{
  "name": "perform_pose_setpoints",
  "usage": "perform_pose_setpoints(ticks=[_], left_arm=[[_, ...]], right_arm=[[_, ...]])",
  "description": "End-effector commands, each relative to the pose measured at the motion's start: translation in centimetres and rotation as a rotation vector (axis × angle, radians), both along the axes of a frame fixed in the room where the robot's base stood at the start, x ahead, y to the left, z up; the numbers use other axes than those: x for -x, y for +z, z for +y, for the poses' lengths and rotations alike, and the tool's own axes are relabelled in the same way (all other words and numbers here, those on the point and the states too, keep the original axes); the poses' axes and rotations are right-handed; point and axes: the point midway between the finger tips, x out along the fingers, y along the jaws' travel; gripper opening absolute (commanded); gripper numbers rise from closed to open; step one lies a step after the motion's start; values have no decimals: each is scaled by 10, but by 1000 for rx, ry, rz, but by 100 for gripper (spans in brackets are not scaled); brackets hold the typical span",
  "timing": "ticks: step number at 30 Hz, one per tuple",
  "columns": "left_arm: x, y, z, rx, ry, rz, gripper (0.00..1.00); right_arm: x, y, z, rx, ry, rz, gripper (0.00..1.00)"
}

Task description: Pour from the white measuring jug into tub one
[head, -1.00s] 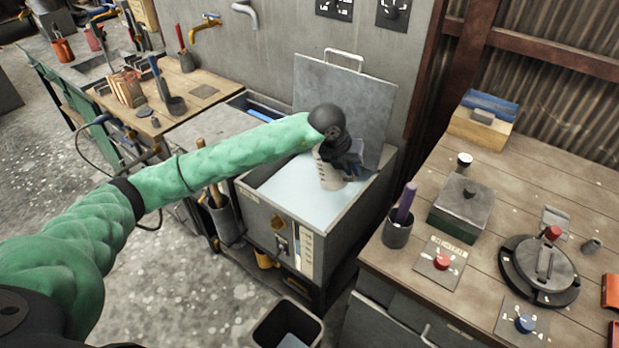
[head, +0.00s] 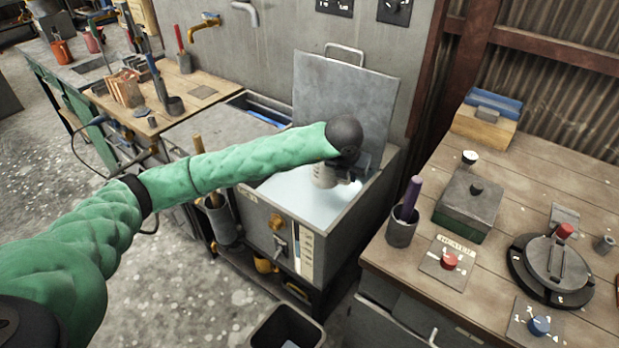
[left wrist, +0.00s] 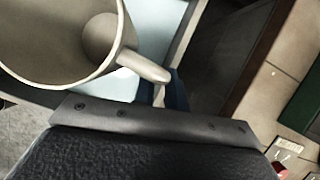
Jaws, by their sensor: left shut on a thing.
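The white measuring jug (head: 323,175) is over the grey tub (head: 335,232), which holds pale blue liquid and has its lid raised behind it. I cannot read a number on this tub. My left gripper (head: 347,176) is shut on the jug, on its right side, partly hidden by my wrist. In the left wrist view the jug (left wrist: 62,78) shows its open mouth and its handle (left wrist: 145,63). I see no liquid in the visible part of its inside and no stream from it. My right gripper is not in view.
The raised lid (head: 345,90) stands close behind my wrist. To the right, a wooden bench (head: 500,185) carries a pot with a purple handle (head: 402,226), a grey-green box (head: 468,212) and a red button (head: 449,260). An open bin (head: 285,330) stands on the floor in front.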

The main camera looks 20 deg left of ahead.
Motion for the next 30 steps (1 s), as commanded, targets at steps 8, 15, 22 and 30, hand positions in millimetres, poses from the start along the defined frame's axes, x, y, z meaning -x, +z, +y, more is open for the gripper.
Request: perform_pose_setpoints(ticks=[8,15,22,30], left_arm=[[0,2,0,1,0,-1,0],[-1,13,0,1,0,-3,0],[0,27,0,2,-1,-1,0],[0,31,0,1,1,0,0]], right_arm=[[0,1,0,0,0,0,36],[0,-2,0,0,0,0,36],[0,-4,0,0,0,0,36],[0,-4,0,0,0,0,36]])
